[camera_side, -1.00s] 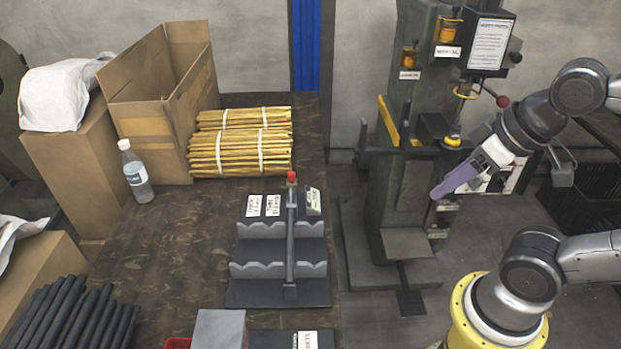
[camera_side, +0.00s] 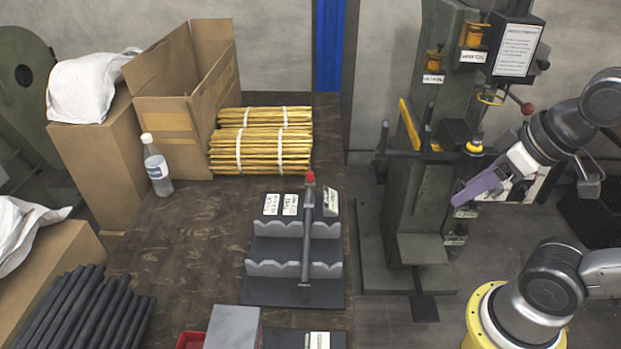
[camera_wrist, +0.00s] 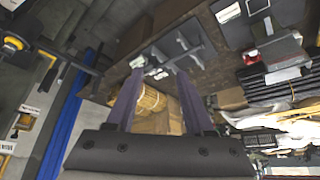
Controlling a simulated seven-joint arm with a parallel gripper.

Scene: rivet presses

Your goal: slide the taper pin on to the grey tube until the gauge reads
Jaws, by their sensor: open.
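I cannot pick out the taper pin for certain, and no gauge reading is legible. My gripper (camera_side: 458,203) has purple fingers and hangs in front of the green press (camera_side: 408,190), well to the right of the rack. In the wrist view my gripper (camera_wrist: 158,72) has its fingers apart with nothing held between them. The rack also shows, small, beyond the fingertips in the wrist view.
A cardboard box (camera_side: 175,105), brass rod bundles (camera_side: 262,150) and a bottle (camera_side: 157,165) stand at the back of the bench. Dark rods (camera_side: 85,315) lie at front left. A red bin (camera_side: 190,341) is at the front edge. Bare bench lies left of the rack.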

